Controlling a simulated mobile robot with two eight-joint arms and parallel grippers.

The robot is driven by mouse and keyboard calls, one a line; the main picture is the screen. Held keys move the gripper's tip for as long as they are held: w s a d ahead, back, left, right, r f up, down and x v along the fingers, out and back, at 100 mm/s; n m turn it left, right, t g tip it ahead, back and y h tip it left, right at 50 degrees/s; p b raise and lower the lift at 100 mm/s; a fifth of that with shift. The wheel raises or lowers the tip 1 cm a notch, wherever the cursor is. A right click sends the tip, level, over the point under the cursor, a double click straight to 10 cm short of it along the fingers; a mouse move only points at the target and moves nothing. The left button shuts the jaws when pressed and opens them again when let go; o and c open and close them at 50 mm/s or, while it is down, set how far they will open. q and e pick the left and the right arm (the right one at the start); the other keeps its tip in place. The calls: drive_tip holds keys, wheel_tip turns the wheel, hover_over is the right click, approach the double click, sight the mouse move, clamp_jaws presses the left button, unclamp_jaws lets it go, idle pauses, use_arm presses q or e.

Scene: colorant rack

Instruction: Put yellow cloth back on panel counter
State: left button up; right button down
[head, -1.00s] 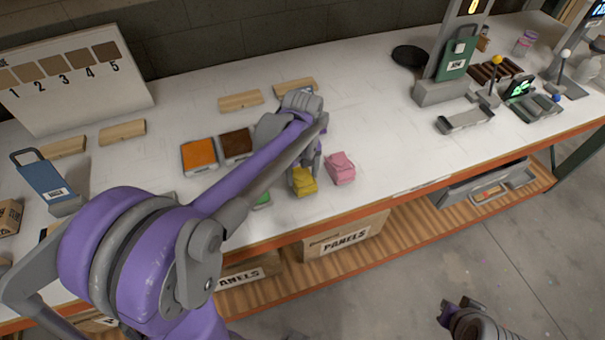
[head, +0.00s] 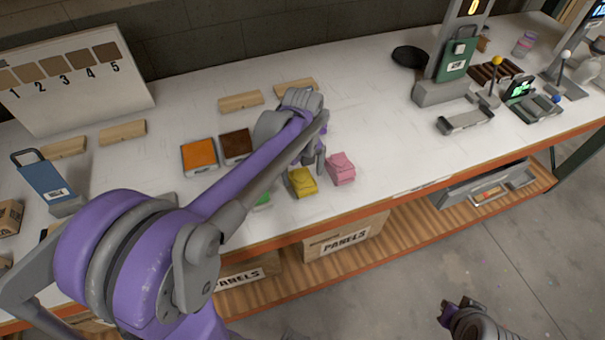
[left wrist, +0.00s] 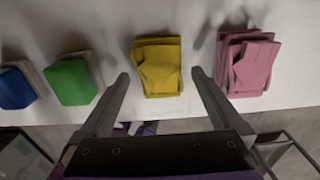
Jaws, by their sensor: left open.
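The folded yellow cloth (head: 301,182) lies on the white panel counter (head: 365,125) near its front edge. It also shows in the left wrist view (left wrist: 158,68), centred ahead of the spread fingers. My left gripper (head: 314,160) is open and empty, just above and behind the cloth in the head view. In the left wrist view the left gripper (left wrist: 160,80) has one finger to each side of the cloth, apart from it. My right gripper (head: 455,308) is low at the bottom right, over the floor; its jaws are too unclear to judge.
A folded pink cloth (head: 341,168) lies close to the right of the yellow one. A green block (left wrist: 73,81) and a blue block (left wrist: 15,87) are to the left. Orange (head: 199,156) and brown (head: 236,145) pads lie behind. The counter's right middle is clear.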

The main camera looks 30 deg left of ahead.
sight(303, 179)
use_arm(q)
wheel_tip(303, 179, up, 10)
drive_tip(key=shift+s+d+f+n+t+p, duration=0.1)
drive_tip(key=shift+s+d+f+n+t, duration=1.75)
drive_tip(key=shift+n, duration=2.5)
drive_tip(key=shift+s+d+f+n+t+p, duration=0.3)
drive_tip(key=shift+s+f+n, duration=1)
drive_tip(key=shift+s+n, duration=2.3)
drive_tip(key=shift+s+d+f+n+t+b, duration=0.1)
drive_tip(key=shift+s+d+f+n+t, duration=1)
drive_tip(key=shift+n, duration=3.95)
drive_tip(key=shift+s+d+f+g, duration=0.1)
drive_tip(key=shift+s+f+g, duration=0.25)
drive_tip(key=shift+s+f, duration=0.15)
